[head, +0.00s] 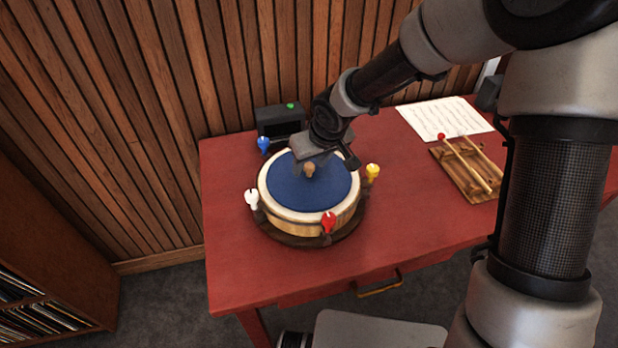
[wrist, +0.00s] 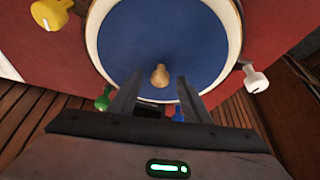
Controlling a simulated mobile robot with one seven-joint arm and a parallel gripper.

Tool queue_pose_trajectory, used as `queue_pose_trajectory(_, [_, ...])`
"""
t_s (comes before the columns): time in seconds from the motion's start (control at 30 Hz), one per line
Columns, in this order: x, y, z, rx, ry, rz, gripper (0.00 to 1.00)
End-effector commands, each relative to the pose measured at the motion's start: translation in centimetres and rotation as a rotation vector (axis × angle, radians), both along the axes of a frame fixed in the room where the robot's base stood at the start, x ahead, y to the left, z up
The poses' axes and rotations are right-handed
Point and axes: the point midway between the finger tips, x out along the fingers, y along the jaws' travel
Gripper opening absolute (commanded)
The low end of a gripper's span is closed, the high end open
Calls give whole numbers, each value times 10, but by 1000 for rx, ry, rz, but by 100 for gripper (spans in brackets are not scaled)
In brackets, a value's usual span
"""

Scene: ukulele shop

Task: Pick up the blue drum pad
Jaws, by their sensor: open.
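The blue drum pad (head: 322,188) is a round blue disc with a small wooden knob (head: 309,169) at its middle. It sits inside the pale rim of a wooden drum (head: 290,217) on the red table. In the wrist view the blue pad (wrist: 200,40) fills the upper middle, with its knob (wrist: 160,75) just beyond and between my fingertips. My gripper (wrist: 157,80) is open and empty, over the pad near the knob. In the head view my gripper (head: 322,162) hides part of the pad's far side.
Coloured pegs ring the drum: white (head: 252,198), red (head: 328,221), yellow (head: 372,172) and blue (head: 263,144). A dark box (head: 279,121) with a green button stands behind. Sheet music (head: 440,117) and a wooden rack (head: 462,180) with sticks lie right. The front right table is clear.

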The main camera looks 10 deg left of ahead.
Motion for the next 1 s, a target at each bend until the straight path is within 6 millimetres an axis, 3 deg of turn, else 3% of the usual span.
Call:
queue_pose_trajectory(0.1, [0,0,1,0,0,0,44])
queue_pose_trajectory(0.37, [0,0,1,0,0,0,0])
queue_pose_trajectory(0.77, [1,0,5,0,-2,0,0])
queue_pose_trajectory(1.0, [2,-1,47,2,-6,-3,0])
